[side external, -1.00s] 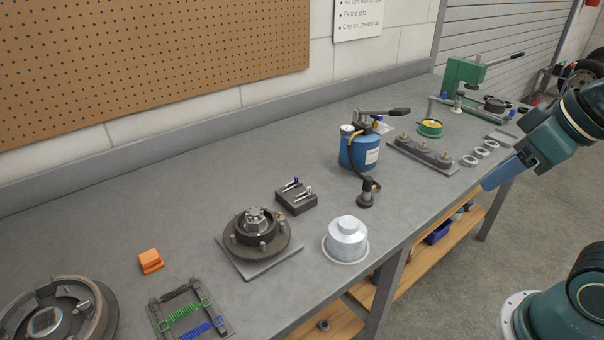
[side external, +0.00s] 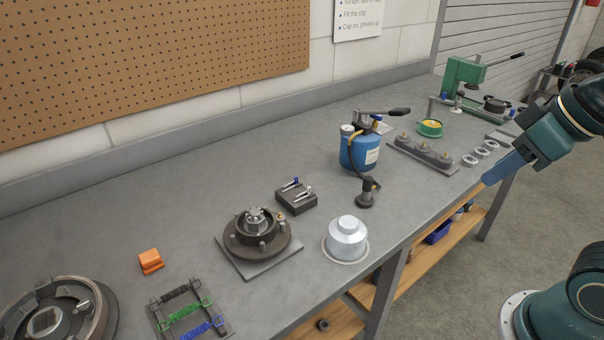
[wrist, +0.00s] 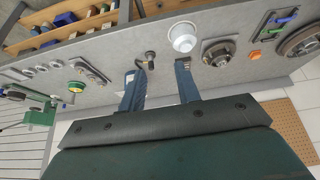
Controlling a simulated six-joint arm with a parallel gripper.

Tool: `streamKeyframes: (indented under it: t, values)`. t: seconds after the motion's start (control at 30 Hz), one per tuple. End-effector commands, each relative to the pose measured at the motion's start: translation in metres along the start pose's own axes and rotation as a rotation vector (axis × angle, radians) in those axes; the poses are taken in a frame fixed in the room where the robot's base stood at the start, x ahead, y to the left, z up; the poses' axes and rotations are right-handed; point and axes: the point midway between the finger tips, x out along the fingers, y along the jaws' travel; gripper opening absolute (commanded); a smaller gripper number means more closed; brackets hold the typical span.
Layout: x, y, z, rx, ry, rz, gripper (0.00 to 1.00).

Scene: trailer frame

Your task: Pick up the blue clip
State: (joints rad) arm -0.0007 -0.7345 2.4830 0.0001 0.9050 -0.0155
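My gripper (side external: 488,183) is far to the right of the block in the side view, above the bench's front edge. In the wrist view my gripper (wrist: 160,82) is open, with its two blue fingers apart and nothing seen held between them. There the blue clip cannot be made out; the block's area is largely behind one fingertip.
A wheel hub (side external: 257,236), a silver cap (side external: 346,240) and a blue grease pump (side external: 360,150) with a hose surround the block. An orange piece (side external: 150,261), a spring rack (side external: 190,312) and a green press (side external: 462,75) stand farther off. The bench behind the block is clear.

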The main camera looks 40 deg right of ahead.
Motion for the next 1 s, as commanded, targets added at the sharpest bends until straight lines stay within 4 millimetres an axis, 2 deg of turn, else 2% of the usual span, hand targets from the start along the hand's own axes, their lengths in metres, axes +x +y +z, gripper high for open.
streamKeyframes:
  t: [0.27,0.53,0.77,1.0]
  values:
    - [-0.005,-0.001,-0.039,-0.117,-0.040,-0.006,0.33]
    - [-0.002,-0.003,-0.101,-0.310,-0.096,-0.024,0.33]
    - [0.011,-0.006,-0.152,-0.476,-0.145,-0.047,0.33]
    - [0.034,-0.011,-0.202,-0.648,-0.192,-0.079,0.33]
